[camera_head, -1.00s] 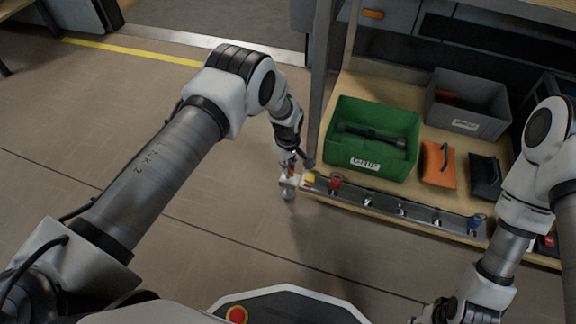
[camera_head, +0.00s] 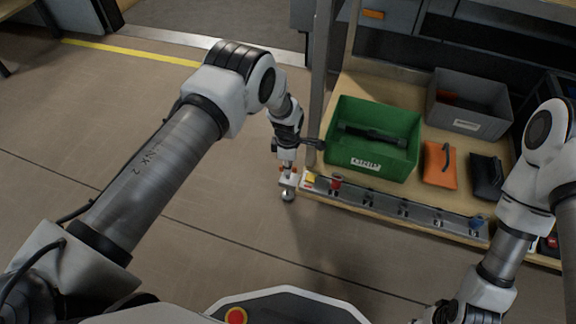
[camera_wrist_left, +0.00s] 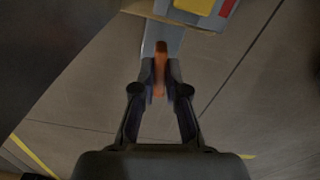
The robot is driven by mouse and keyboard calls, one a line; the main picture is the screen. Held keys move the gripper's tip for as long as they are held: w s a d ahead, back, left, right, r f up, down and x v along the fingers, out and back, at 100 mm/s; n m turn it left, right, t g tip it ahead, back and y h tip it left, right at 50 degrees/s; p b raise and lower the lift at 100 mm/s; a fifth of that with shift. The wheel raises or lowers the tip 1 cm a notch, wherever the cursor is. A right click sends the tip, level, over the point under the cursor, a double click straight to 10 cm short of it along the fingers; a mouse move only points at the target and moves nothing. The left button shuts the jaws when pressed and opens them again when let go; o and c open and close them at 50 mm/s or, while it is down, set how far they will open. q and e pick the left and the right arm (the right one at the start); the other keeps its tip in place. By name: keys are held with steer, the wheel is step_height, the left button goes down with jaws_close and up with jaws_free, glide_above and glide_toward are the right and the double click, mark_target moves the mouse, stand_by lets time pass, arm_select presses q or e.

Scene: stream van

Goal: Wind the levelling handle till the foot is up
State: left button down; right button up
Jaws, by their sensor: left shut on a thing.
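The levelling handle shows as an orange bar (camera_wrist_left: 160,68) between the fingertips in the left wrist view. My left gripper (camera_wrist_left: 160,88) is shut on it. In the head view my left gripper (camera_head: 287,168) is at the near left corner of the bench, above a pale bracket (camera_head: 289,182). The round metal foot (camera_head: 288,196) shows below the bracket; I cannot tell whether it touches the floor. My right gripper (camera_head: 443,312) is at the bottom edge of the head view, partly cut off, and its jaws are unclear.
A green crate (camera_head: 338,152) stands on the wooden bench, with a grey crate (camera_head: 489,127), an orange pouch (camera_head: 437,165) and a black pouch (camera_head: 485,174) to its right. A rail (camera_head: 386,205) with knobs runs along the near edge. An upright post (camera_head: 322,70) is close to my left wrist.

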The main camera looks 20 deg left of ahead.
arm_select(q)
steer(key=shift+n, duration=0.4)
steer(key=c, duration=1.2)
jaws_free()
step_height(320, 180, up, 12)
